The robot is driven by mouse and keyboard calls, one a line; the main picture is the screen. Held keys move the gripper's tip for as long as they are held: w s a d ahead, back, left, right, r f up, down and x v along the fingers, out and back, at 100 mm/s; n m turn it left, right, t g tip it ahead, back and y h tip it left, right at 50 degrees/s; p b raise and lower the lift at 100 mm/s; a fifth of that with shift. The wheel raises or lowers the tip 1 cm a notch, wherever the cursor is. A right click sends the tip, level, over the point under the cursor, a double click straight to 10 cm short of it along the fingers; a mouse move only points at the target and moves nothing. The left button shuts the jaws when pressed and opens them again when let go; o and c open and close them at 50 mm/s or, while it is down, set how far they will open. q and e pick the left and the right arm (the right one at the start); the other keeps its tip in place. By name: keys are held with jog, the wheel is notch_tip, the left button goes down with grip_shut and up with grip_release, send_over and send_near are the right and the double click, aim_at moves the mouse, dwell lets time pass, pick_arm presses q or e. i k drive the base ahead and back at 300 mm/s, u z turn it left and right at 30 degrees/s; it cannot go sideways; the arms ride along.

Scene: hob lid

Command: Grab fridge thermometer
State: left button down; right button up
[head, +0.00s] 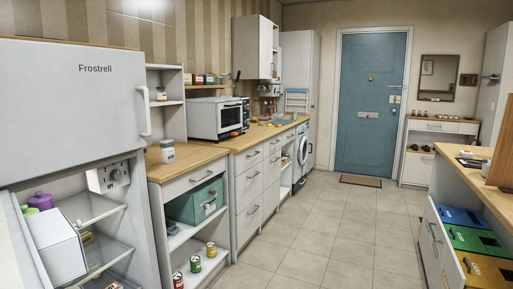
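The fridge (70,95), marked Frostrell, stands at the left with its upper door shut. Its lower compartment is open and shows clear shelves (95,208). A white box with a round dial (108,177) is fixed at the top of the compartment; it looks like a temperature control. I cannot make out a separate fridge thermometer. A purple-topped item (40,200), a green-topped item (30,212) and a white box-like item (57,248) stand at the lower left and hide part of the inside. Neither of my grippers shows in the head view.
A wooden counter with a white-lidded jar (167,151) adjoins the fridge. Below are a teal box (195,201) and several cans. A toaster oven (217,118) stands further along. The tiled floor (330,225) is clear; coloured bins (478,240) stand at the right.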

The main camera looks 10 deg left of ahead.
aim_at(168, 156)
jog(key=z, duration=0.2)
jog(key=i, duration=1.9)
jog(key=u, duration=1.35)
jog(key=i, duration=0.95)
jog(key=u, duration=1.05)
